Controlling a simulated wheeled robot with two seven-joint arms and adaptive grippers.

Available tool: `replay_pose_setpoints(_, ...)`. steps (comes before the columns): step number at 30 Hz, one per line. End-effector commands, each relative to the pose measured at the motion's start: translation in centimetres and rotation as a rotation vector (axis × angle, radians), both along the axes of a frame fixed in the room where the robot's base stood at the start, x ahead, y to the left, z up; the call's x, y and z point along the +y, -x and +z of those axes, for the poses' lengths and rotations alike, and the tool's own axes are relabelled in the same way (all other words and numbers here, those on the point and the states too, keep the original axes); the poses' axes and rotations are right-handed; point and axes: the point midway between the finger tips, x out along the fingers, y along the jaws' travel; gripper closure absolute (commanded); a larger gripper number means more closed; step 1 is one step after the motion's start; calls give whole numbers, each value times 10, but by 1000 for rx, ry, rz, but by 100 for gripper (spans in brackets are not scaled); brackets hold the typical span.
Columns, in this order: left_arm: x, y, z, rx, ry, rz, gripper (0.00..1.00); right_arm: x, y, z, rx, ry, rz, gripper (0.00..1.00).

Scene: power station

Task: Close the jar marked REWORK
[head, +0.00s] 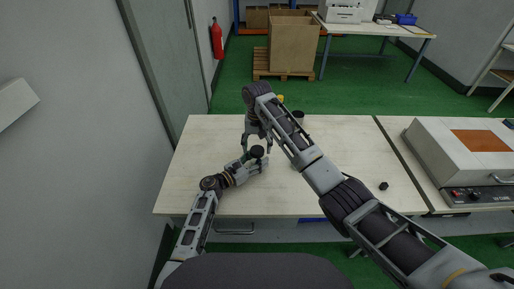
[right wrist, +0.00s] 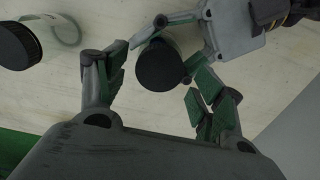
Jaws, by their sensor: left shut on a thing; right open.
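A jar with a round black top (head: 257,151) stands on the table within my left gripper (head: 254,160), which is shut on it. My right gripper (head: 256,146) is open above it, fingers pointing down. My left gripper (right wrist: 178,48) shows there around the jar. The jar's label and most of its body are hidden, so I cannot read REWORK or tell how the top sits.
Another clear jar with a dark lid (right wrist: 14,45) stands at left in the right wrist view. A small black piece (head: 384,186) lies at right, before a UV curing box (head: 460,150).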

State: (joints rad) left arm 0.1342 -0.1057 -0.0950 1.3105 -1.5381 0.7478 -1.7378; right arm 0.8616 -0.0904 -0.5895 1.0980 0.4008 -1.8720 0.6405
Motion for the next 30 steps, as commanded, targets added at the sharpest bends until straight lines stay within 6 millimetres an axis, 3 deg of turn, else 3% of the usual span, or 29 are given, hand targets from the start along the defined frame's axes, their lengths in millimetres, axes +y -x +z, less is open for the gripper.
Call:
replay_pose_setpoints(10,0,0,0,1,-1,0,100,0,0,29,-1,-1,0,32)
replay_pose_setpoints(30,0,0,-1,1,-1,1,100,1,-2,36,-8,-1,82,34)
